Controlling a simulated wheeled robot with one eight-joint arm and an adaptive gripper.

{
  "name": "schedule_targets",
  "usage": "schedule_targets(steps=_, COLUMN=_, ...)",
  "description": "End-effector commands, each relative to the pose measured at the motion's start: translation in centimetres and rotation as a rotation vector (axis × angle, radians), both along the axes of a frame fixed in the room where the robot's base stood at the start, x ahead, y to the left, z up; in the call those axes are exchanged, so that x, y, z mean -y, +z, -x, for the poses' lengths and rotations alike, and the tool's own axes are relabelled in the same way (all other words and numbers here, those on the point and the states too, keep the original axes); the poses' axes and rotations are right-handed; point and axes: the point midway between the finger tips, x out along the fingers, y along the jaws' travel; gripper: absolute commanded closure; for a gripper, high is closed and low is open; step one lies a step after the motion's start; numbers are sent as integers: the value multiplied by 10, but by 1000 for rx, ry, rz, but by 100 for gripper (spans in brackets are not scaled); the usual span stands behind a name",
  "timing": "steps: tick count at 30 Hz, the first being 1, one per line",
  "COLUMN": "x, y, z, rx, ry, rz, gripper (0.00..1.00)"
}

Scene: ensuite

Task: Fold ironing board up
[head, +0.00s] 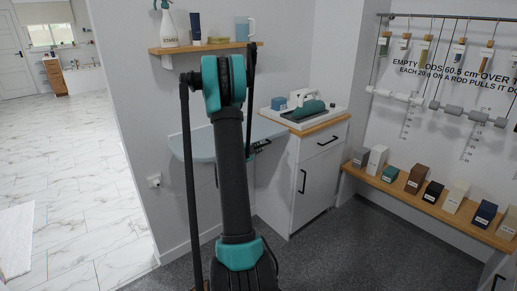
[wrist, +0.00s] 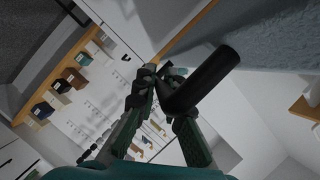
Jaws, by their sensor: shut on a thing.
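The ironing board (head: 198,146) is a pale blue-grey panel with a rounded left end. It lies about level against the wall beside the white cabinet, partly hidden behind my arm in the head view. In the wrist view its grey surface (wrist: 262,32) fills the upper right. My gripper (wrist: 160,82) is shut on a thick black bar handle (wrist: 212,72), which lies close to the board's surface. Where the handle joins the board is not clear. In the head view my arm hides most of the gripper.
A wooden shelf (head: 207,47) with a spray bottle is above the board. A low shelf (head: 435,209) with several boxes is at right. Tiled floor is open at left.

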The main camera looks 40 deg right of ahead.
Motion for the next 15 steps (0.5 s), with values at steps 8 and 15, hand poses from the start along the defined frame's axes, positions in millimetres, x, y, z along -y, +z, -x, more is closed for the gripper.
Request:
schedule_targets(steps=8, x=0, y=8, z=1, rx=-19, ry=-1, rz=0, gripper=100)
schedule_targets(steps=15, x=-1, y=40, z=0, rx=-105, ry=0, rz=8, gripper=100)
